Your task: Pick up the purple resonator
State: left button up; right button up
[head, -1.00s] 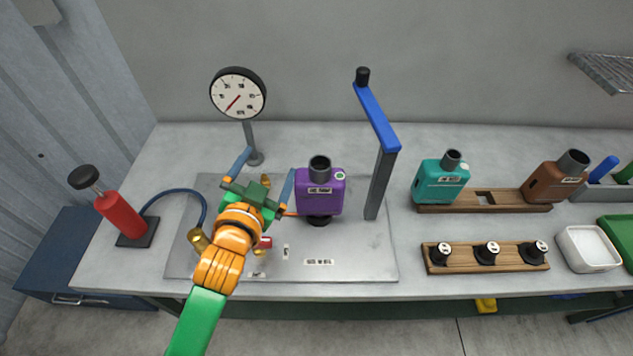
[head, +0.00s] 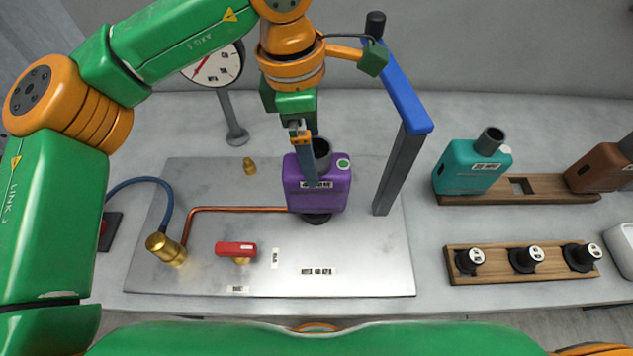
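The purple resonator (head: 328,195), a boxy can with a dark grey neck on top, a white label and a green dot, stands upright on a black base on the metal plate. My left gripper (head: 312,176) comes down over it from above. One blue-grey finger shows in front of the resonator's near face and covers part of it. The other finger is hidden, so I cannot tell whether the gripper is open or touches the resonator. My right gripper is out of view.
A post with a blue arm (head: 400,90) stands just right of the resonator. A copper pipe (head: 240,209) and red-handled valve (head: 236,249) lie on the metal plate (head: 370,275) at left. A teal muffler (head: 465,168) and brown muffler (head: 598,168) stand in a wooden rack at right.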

aim_at(317, 158)
pick_arm(q)
jog(key=f+p, duration=0.1)
jog(key=f, duration=0.1)
jog(key=d+f, duration=0.1)
jog(key=f, duration=0.1)
jog(key=shift+w+d+f+p, duration=0.1)
jog(key=shift+w+p, duration=0.05)
jog(key=shift+p, duration=0.2)
jog(key=shift+f, duration=0.25)
jog(key=c, duration=1.2)
jog(key=shift+r, duration=0.15)
